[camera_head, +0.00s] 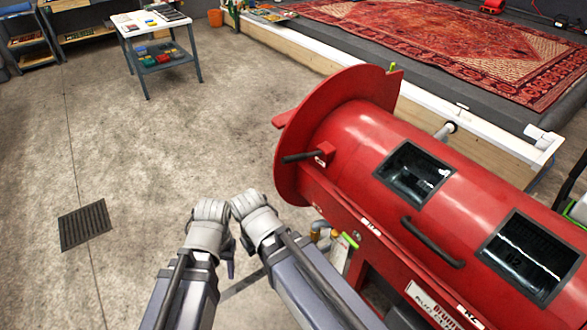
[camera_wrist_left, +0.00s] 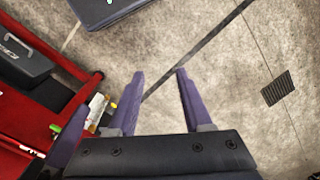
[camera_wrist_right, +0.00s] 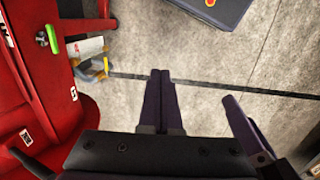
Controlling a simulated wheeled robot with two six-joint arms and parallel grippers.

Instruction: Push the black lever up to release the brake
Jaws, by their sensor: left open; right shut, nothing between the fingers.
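The black lever (camera_head: 300,157) sticks out to the left from a red bracket (camera_head: 325,152) at the round end flange of the red machine (camera_head: 355,140). It looks near level, tipping slightly down at its free end. A dark bar (camera_wrist_right: 32,163) in the right wrist view's lower left corner may be the lever. My left gripper (camera_wrist_left: 159,75) is open and empty above the floor. My right gripper (camera_wrist_right: 160,72) is shut and empty, close beside the left one. Both are left of the machine, below the lever in the head view and apart from it.
The red machine has two dark windows and a black grab handle (camera_head: 432,243). A floor grate (camera_head: 84,225) lies at left. A small table (camera_head: 160,55) and a patterned rug (camera_head: 440,45) on a raised bed are behind. Concrete floor left of the machine is clear.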

